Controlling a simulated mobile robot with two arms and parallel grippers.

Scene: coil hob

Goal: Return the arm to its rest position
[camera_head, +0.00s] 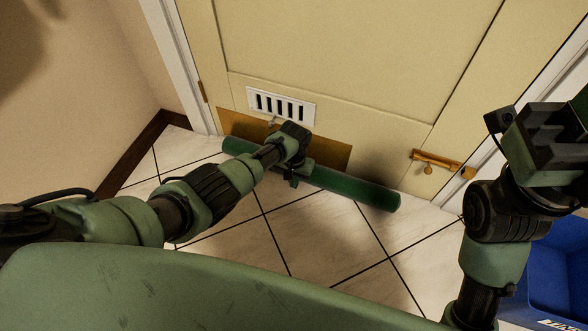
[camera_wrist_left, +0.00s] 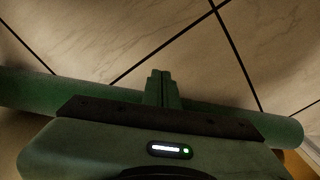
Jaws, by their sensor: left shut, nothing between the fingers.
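My left arm reaches in from the left in the head view. Its gripper (camera_head: 293,180) is low in front of the door, over a long green roll (camera_head: 355,190) on the floor. In the left wrist view the left gripper's fingers (camera_wrist_left: 162,88) are shut together with nothing between them. The green roll (camera_wrist_left: 25,90) shows on both sides behind the gripper body. I cannot tell whether the gripper touches it. My right arm stands at the right of the head view, its gripper (camera_head: 548,145) near the edge. Its fingertips cannot be made out.
A cream door (camera_head: 350,65) with a white vent (camera_head: 281,105) and a brass kick plate (camera_head: 335,156) is close ahead. A brass handle (camera_head: 440,163) is at its right. A blue crate (camera_head: 555,270) stands at lower right. Pale floor tiles (camera_head: 310,235) are clear before the roll.

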